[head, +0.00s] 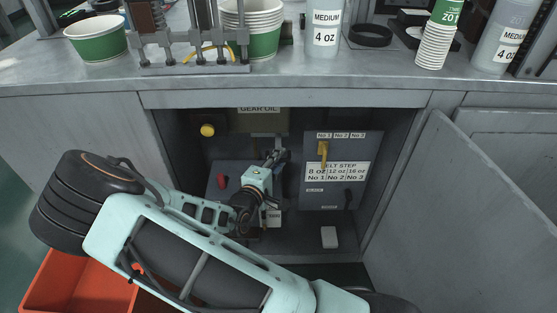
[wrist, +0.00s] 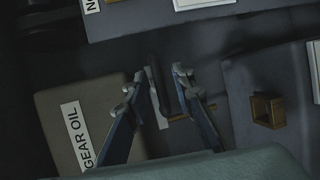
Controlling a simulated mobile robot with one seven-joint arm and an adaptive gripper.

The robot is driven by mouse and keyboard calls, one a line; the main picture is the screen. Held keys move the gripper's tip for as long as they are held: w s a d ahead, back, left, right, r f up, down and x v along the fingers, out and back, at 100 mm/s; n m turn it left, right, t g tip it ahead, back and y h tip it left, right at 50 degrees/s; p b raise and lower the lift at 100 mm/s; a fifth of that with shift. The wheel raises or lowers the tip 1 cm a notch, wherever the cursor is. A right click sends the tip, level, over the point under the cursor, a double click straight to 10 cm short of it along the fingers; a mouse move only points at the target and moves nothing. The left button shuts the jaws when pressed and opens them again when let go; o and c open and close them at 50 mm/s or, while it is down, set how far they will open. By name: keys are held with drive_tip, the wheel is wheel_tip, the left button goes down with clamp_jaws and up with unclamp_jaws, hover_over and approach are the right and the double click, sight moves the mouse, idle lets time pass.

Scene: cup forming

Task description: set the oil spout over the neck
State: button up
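My gripper (wrist: 162,85) is inside the open cabinet, its fingers apart. In the wrist view a dark upright bar (wrist: 157,82), possibly part of the oil spout, lies between the fingers, with a pale strip beside it. I cannot tell whether the fingers press on it. In the head view my gripper (head: 277,157) is small and dark, below the gear oil tank (head: 258,122). The tank also shows at the left of the wrist view (wrist: 60,105). A small square brass-coloured opening (wrist: 267,110) sits right of the fingers in the wrist view. I cannot tell which part is the neck.
A grey panel (head: 318,193) with a yellow lever and belt-step labels stands on the right inside the cabinet. A yellow knob (head: 207,130) and red knob (head: 221,181) are on the left. The open door (head: 450,200) bounds the right. Cups (head: 97,40) and bottles stand on the counter.

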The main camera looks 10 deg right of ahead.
clamp_jaws()
drive_tip(key=shift+s, duration=0.1)
drive_tip(key=s+a+p, duration=0.2)
drive_tip(key=s+p, duration=0.2)
drive_tip(key=s, duration=0.6)
drive_tip(key=shift+s+f, duration=0.1)
drive_tip(key=shift+o, duration=1.1)
unclamp_jaws()
drive_tip(key=v, duration=1.2)
